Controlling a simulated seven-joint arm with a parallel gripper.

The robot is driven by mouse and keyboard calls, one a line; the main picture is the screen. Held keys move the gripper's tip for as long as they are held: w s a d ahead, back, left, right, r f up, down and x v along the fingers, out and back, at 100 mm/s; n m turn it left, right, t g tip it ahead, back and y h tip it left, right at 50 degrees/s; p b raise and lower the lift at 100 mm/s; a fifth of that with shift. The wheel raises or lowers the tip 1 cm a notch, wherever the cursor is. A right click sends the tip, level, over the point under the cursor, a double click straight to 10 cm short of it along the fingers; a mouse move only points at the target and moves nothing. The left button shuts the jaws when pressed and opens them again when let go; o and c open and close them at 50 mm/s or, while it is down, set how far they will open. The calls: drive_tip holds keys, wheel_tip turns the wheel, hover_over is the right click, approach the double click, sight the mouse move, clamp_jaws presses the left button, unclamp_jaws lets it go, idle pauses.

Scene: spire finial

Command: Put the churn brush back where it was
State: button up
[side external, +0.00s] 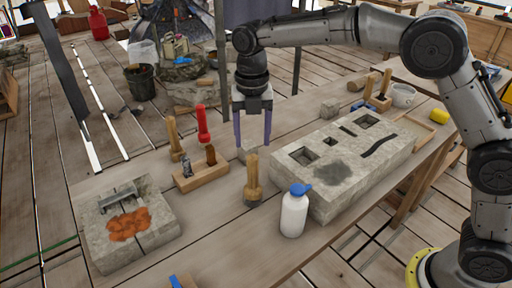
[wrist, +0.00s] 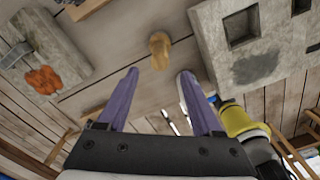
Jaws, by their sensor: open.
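A brush-like tool with a pale wooden handle and a dark base, which I take to be the churn brush (side external: 253,178), stands upright on the table between the wooden rack and the large stone block. In the wrist view the brush (wrist: 159,50) shows beyond the fingertips, roughly centred between them. My gripper (side external: 253,144) has its two purple fingers spread and empty, above the brush and apart from it; it also shows in the wrist view (wrist: 158,76). The wooden rack (side external: 203,180) to the left holds several handled tools, one of them red.
A large stone block (side external: 375,170) with square holes stands to the right. A white bottle (side external: 294,212) with a blue cap stands close in front of it. A stone block (side external: 158,238) with an orange patch lies at the left.

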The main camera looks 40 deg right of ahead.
drive_tip(key=shift+s+d+r, duration=0.15)
drive_tip(key=shift+r, duration=0.3)
drive_tip(key=s+d+r+m+t, duration=0.2)
drive_tip(key=s+d+r+m, duration=0.25)
drive_tip(key=s+m, duration=0.25)
drive_tip(key=s+d+r+m+t, duration=0.1)
drive_tip(key=s+d+r+m, duration=0.3)
drive_tip(key=s+d+m, duration=0.3)
drive_tip(key=s+d+f+m+t, duration=0.1)
drive_tip(key=s+d+f+m, duration=0.1)
drive_tip(key=s+m, duration=0.6)
drive_tip(key=s+d+f+m+t, duration=0.1)
drive_tip(key=s+d+f+m, duration=0.1)
drive_tip(key=s+m, duration=0.5)
drive_tip(key=shift+s+f+m+t, duration=0.3)
drive_tip(key=shift+s+f+m, duration=0.1)
drive_tip(key=shift+s+f, duration=0.25)
drive_tip(key=shift+r, duration=0.1)
